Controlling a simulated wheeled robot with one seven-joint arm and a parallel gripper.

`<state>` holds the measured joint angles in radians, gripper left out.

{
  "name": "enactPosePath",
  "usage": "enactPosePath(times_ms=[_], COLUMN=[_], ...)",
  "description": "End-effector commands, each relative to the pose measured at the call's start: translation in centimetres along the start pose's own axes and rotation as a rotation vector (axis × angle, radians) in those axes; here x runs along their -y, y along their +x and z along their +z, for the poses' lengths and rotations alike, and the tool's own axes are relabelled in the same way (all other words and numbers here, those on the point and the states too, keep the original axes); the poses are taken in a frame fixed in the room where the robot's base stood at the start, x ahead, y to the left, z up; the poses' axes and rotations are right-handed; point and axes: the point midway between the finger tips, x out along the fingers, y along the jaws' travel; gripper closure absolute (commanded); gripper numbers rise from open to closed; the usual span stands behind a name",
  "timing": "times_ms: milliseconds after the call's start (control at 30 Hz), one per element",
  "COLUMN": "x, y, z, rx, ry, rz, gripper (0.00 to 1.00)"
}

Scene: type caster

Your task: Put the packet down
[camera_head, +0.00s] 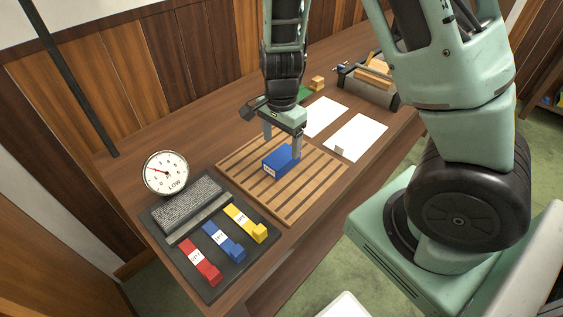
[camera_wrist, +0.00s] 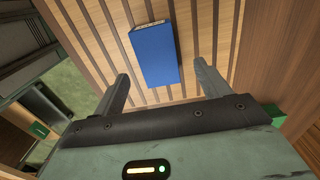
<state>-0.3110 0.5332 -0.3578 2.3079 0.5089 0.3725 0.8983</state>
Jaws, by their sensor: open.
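The packet (camera_head: 281,160) is a blue box with a pale end. It lies on a slatted wooden rack (camera_head: 243,166) on the table. In the wrist view the packet (camera_wrist: 154,56) rests across the slats (camera_wrist: 215,20), between and beyond my fingertips. My gripper (camera_head: 282,146) is open, with its fingers pointing down around the packet in the head view. In the wrist view my gripper (camera_wrist: 160,78) shows both fingers spread, with visible gaps to the packet. Whether a fingertip touches the rack cannot be told.
A black tray (camera_head: 222,281) holds red (camera_head: 201,262), blue (camera_head: 224,241) and yellow (camera_head: 246,223) levers. A dial gauge (camera_head: 165,173) stands at the left. White sheets (camera_head: 357,137) lie right of the rack, with a small pale block (camera_head: 340,149). A wooden-topped device (camera_head: 372,78) stands behind.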

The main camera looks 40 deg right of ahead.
Motion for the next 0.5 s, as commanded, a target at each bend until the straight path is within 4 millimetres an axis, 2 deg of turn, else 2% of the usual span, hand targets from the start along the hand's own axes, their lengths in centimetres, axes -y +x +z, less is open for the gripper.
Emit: enactPosePath(times_ms=[167,400,500], x=[-0.1,-0.4,-0.3], y=[1.2,4.7,5.5], z=[0.1,0.2,0.2], rx=[0.001,0.001,0.001], ry=[0.002,0.003,0.001], rz=[0.002,0.004,0.002], gripper=[0.25,0.25,0.25])
